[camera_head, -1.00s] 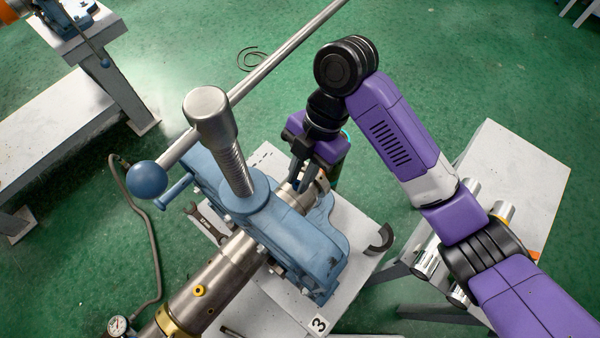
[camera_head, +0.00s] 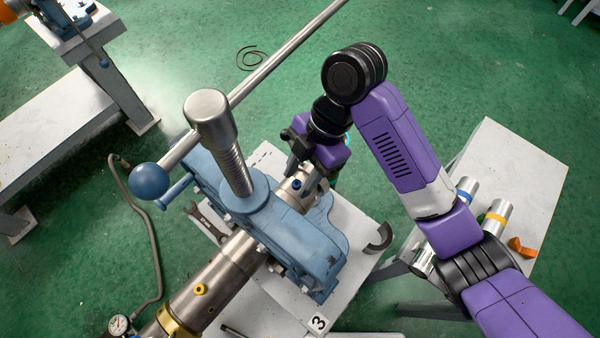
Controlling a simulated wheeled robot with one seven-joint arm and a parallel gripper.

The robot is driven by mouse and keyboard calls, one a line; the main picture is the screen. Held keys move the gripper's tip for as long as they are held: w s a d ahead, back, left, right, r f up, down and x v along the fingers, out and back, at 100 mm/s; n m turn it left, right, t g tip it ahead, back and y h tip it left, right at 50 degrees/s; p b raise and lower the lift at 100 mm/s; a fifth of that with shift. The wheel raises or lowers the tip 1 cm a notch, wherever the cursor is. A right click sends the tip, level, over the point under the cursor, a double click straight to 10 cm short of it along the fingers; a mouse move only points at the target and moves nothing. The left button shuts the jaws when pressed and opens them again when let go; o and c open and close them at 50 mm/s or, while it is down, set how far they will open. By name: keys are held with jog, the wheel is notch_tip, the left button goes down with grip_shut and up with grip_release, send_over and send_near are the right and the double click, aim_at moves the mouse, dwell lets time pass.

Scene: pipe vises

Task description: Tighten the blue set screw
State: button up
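The blue set screw (camera_head: 297,184) sticks up from the top of a metal collar on the pipe (camera_head: 309,192), just behind the blue pipe vise (camera_head: 305,240). My gripper (camera_head: 302,176) is right at the screw, beyond the vise, with its fingers pointing down toward the collar. The fingers look spread, with the screw's blue head showing in front of and between them. I cannot tell whether a finger touches it. A yellow screw (camera_head: 200,289) sits on the near part of the pipe.
The vise's tall screw (camera_head: 210,115) and long handle bar (camera_head: 285,52) rise left of my arm. A wrench (camera_head: 205,225) and a dark curved piece (camera_head: 379,238) lie on the vise table. A side table (camera_head: 520,170) at right holds metal cylinders and an orange piece.

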jog(key=v, duration=0.7)
jog(key=shift+r, duration=0.35)
jog(key=shift+d, duration=0.15)
